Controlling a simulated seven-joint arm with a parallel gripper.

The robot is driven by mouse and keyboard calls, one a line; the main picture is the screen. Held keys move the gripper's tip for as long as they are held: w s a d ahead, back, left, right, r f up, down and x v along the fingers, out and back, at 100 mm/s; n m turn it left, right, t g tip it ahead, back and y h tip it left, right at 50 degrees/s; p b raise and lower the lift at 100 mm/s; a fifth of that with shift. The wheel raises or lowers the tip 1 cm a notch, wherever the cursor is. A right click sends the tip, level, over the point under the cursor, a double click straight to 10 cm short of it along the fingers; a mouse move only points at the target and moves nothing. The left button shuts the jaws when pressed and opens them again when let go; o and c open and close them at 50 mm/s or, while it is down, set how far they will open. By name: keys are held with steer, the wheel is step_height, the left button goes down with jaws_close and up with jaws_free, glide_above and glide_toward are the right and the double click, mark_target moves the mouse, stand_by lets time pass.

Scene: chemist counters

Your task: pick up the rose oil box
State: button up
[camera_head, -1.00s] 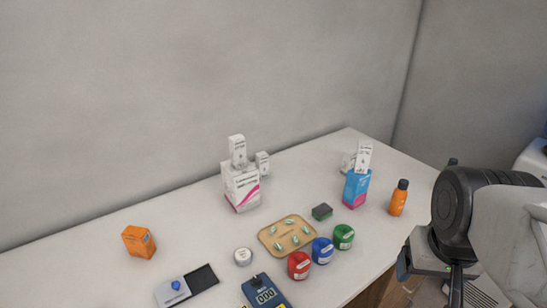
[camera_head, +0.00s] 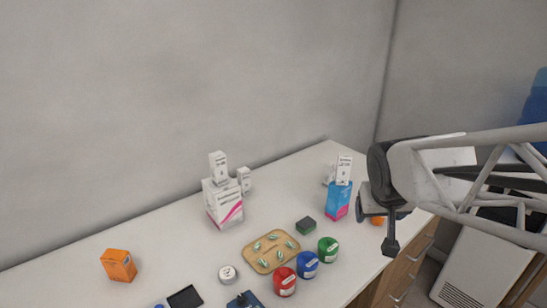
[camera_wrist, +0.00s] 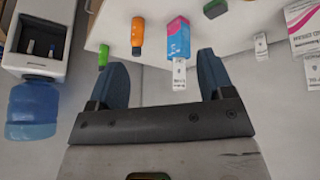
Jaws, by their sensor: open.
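I cannot read any label as rose oil. A small white box (camera_head: 344,170) stands upright at the top of a blue and pink box (camera_head: 337,200), with another white box partly hidden behind. In the wrist view the blue and pink box (camera_wrist: 177,38) and its white box (camera_wrist: 179,74) appear inverted, ahead between my fingers. More small white boxes, (camera_head: 218,166) and (camera_head: 244,179), are at a larger white and pink box (camera_head: 223,205). An orange box (camera_head: 118,265) stands at the far left. My gripper (camera_wrist: 160,62) is open and empty, right of the blue and pink box.
An orange bottle (camera_head: 377,221) is mostly hidden behind my gripper; a green-capped bottle (camera_wrist: 103,54) is beside it. A tan tray (camera_head: 257,262), red (camera_head: 285,283), blue (camera_head: 307,265) and green (camera_head: 328,250) containers sit near the counter's front. A wall bounds the back.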

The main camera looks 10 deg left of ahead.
steer(key=w+a+f+n+t, duration=0.1)
steer(key=w+a, duration=0.2)
steer(key=w, duration=0.4)
steer(key=w+a+f+n+t, duration=0.1)
steer(key=w+a, duration=0.1)
steer(key=w, duration=0.4)
steer(key=n+t+y, duration=0.2)
steer(key=n+y, duration=0.4)
steer(key=y, duration=0.4)
glide_toward(246, 176)
steer(key=x, duration=0.4)
steer(key=shift+a+f, duration=0.1)
steer(key=shift+a, duration=0.05)
steer(key=shift+a, duration=0.1)
steer(key=shift+x, duration=1.15)
steer(key=shift+x, duration=2.6)
steer(key=shift+w, duration=0.15)
